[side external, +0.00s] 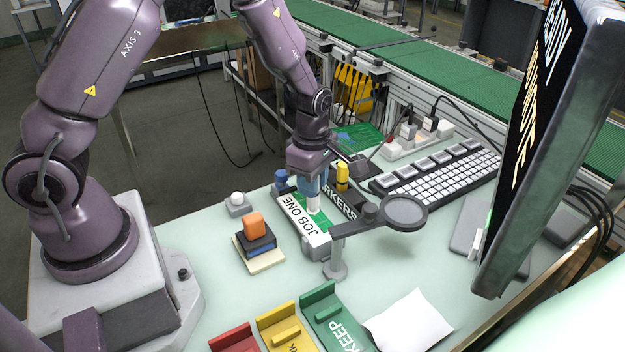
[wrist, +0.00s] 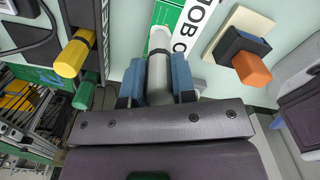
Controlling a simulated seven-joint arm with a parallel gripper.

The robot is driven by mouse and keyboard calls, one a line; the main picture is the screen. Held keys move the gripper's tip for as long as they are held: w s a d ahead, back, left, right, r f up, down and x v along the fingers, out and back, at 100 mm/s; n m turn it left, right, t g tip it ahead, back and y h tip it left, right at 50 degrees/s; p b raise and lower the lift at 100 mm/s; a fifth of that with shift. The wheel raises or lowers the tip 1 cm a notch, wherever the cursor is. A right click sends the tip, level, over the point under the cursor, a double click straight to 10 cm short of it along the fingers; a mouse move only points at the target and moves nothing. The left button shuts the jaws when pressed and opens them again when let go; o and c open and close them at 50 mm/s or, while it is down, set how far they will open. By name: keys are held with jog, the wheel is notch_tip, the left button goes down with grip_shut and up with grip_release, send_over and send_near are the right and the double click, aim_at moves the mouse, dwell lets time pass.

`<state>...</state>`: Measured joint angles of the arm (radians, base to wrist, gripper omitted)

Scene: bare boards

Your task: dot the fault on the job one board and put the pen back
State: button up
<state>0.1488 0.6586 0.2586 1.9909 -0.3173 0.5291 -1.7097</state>
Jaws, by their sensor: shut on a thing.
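My gripper (side external: 311,190) points down over the job one board (side external: 316,238), a green board with a white label strip. Its blue-padded fingers are shut on a pale pen (wrist: 159,66), whose lower end (side external: 313,204) shows just over the board. I cannot tell whether the tip touches it. In the wrist view the board (wrist: 166,17) lies beyond the pen, partly hidden by it. I cannot make out a fault mark. The dark marker rack (side external: 338,199), labelled MARKERS, stands right beside the board with a yellow marker (side external: 342,176); a green marker (wrist: 85,92) shows in the wrist view.
A magnifier (side external: 404,212) on a stand is close to the board's front right. An orange-topped stack (side external: 255,226) and a pale button (side external: 237,199) are left. Red, yellow and green KEEP trays (side external: 337,318) lie in front. A keyboard (side external: 445,172) and a monitor (side external: 540,130) are right.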

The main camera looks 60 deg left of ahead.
dwell(0.4)
jog(key=shift+r, duration=3.5)
jog(key=s+d+r+m, duration=0.2)
jog(key=s+d+m, duration=0.2)
jog(key=m, duration=0.4)
jog(key=shift+m, duration=0.5)
jog(key=shift+w+d+f, duration=0.1)
jog(key=shift+w+f, duration=2)
jog(key=shift+w, duration=0.2)
jog(key=shift+w+d+f, duration=0.1)
jog(key=shift+w+f, duration=1.95)
jog(key=shift+w, duration=0.2)
jog(key=shift+w+f, duration=2.1)
jog(key=shift+w, duration=0.2)
jog(key=shift+f, duration=0.1)
